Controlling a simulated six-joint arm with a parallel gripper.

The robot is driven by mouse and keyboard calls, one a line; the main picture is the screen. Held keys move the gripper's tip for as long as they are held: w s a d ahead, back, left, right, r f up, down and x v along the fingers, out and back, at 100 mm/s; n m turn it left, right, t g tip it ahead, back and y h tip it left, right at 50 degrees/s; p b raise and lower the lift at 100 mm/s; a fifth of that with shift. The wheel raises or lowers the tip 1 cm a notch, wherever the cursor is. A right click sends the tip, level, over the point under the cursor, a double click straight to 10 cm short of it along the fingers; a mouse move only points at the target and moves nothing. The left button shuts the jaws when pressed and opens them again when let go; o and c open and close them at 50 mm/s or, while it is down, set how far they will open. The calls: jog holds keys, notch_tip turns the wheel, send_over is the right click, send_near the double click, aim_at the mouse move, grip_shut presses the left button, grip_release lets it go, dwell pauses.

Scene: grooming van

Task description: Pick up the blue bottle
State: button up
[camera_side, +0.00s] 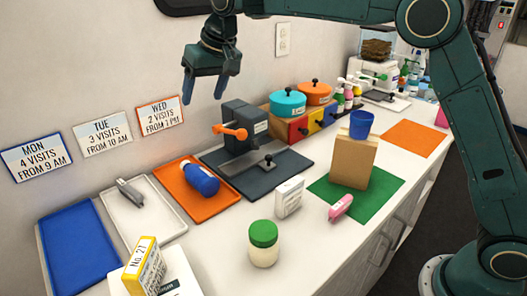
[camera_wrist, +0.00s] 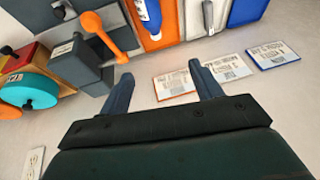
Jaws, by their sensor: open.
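The blue bottle (camera_side: 200,180) lies on its side on the orange tray (camera_side: 218,206) in the side view, with a white band near one end. In the wrist view part of the blue bottle (camera_wrist: 152,14) shows at the top edge, on the orange tray (camera_wrist: 168,36). My gripper (camera_side: 208,98) is open and empty, held in the air near the wall, well above the counter and the bottle. In the wrist view its two fingers (camera_wrist: 162,88) are spread apart with nothing between them.
A dark grey device with an orange lever (camera_side: 232,131) stands right beside the orange tray. A white tray (camera_side: 160,228) with a grey tool and a blue tray (camera_side: 72,250) lie to the left. A green-lidded jar (camera_side: 263,245) stands in front. Wall signs (camera_side: 160,115) hang behind.

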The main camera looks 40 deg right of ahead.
send_near(200, 170)
jog(key=shift+x, duration=2.95)
jog(key=shift+f, duration=0.1)
jog(key=shift+x, duration=2.65)
jog(key=shift+c, duration=0.2)
jog(key=c, duration=1)
jog(key=shift+o, duration=0.2)
notch_tip(200, 170, up, 20)
